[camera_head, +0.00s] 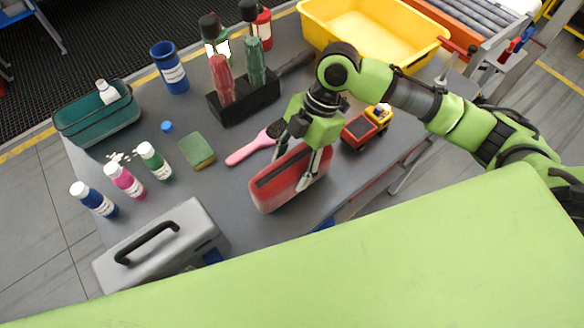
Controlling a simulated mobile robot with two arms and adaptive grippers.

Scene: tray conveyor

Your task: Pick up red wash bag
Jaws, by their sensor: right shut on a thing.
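The red wash bag (281,190) stands on edge at the front middle of the grey table, with a dark stripe along its upper side. My right gripper (306,172) comes from above and is shut on the bag near its right end, with fingers on either side. I cannot tell whether the bag is clear of the table. My left gripper is not in view.
A pink brush (248,150) lies just behind the bag, and a toy truck (367,127) stands right of it. A grey case (165,247) is at the front left. Bottles, a sponge (197,151), a black holder (243,103) and a yellow crate (375,62) surround it.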

